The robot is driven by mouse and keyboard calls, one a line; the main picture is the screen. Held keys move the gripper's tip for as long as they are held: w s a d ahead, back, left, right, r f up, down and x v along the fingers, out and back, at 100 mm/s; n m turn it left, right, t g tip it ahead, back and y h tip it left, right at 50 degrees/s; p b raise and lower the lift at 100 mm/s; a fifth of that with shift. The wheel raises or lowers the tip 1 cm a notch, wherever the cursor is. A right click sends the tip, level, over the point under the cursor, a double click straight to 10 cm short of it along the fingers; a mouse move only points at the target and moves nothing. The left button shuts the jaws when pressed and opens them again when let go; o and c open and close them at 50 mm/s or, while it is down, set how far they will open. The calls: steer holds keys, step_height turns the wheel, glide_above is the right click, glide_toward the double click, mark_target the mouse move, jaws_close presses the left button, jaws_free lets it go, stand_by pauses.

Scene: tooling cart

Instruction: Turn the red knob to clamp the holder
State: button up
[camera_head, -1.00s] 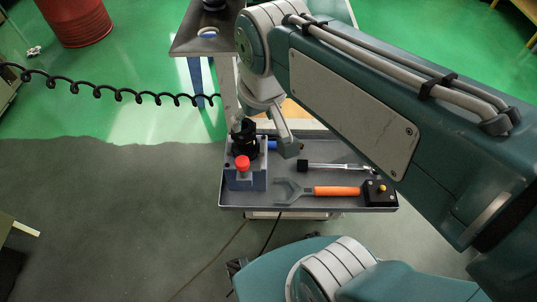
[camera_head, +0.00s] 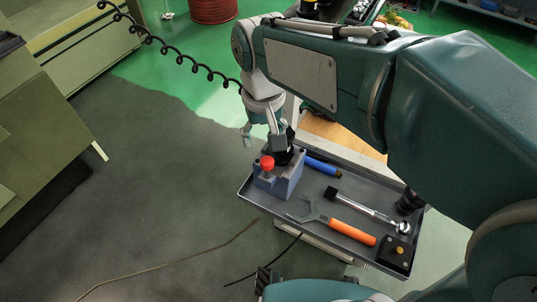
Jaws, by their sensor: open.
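The red knob (camera_head: 267,162) sits on top of the near-left part of a blue-grey clamp block (camera_head: 284,184). The block stands at the left end of the grey tray. A dark holder (camera_head: 284,155) sits in the block, just behind and right of the knob, partly hidden by a finger. My gripper (camera_head: 260,138) is open, pointing down, just above and behind the block, up and left of the holder. Its fingers are apart, and nothing shows between them. I cannot tell whether the right finger touches the holder. The gripper looks clear of the knob.
The tray (camera_head: 251,196) also holds a blue-handled tool (camera_head: 322,167), a ratchet (camera_head: 365,208), an orange-handled wrench (camera_head: 350,231) and a black box with a yellow button (camera_head: 396,252). A coiled black cable (camera_head: 186,59) hangs behind. A green cabinet (camera_head: 40,110) stands at left; floor between is free.

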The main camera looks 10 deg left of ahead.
mark_target(267, 160)
steer(key=f, duration=0.7)
steer(key=shift+d, duration=0.35)
steer(key=shift+f, duration=0.2)
steer(key=shift+a+f, duration=0.1)
steer(key=shift+a, duration=0.05)
steer(key=shift+a, duration=0.1)
jaws_close()
